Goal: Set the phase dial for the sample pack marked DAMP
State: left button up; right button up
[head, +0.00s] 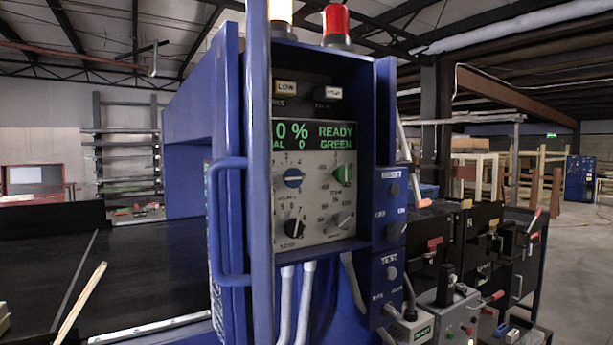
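The blue detector cabinet (371,150) stands in the middle of the head view. The small labels are too blurred to tell which knob is the phase dial. The display (314,133) reads "0 %", "READY" and "GREEN" in green, with its left part hidden by a blue post. No pack marked DAMP can be made out. Neither gripper is in view.
A blue post (258,200) and handle (213,230) stand at the panel's left. The dark conveyor belt (150,265) runs at left, with a wooden stick (80,310). Black machines with levers (480,240) stand at right. A red beacon (336,20) tops the cabinet.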

aim_at(343, 220)
jog(key=i+l+u, duration=0.2)
jog(key=l+u, duration=0.15)
jog(key=i+l+u, duration=0.15)
jog(key=l+u, duration=1)
jog(key=i+l, duration=0.05)
jog(key=l, duration=0.05)
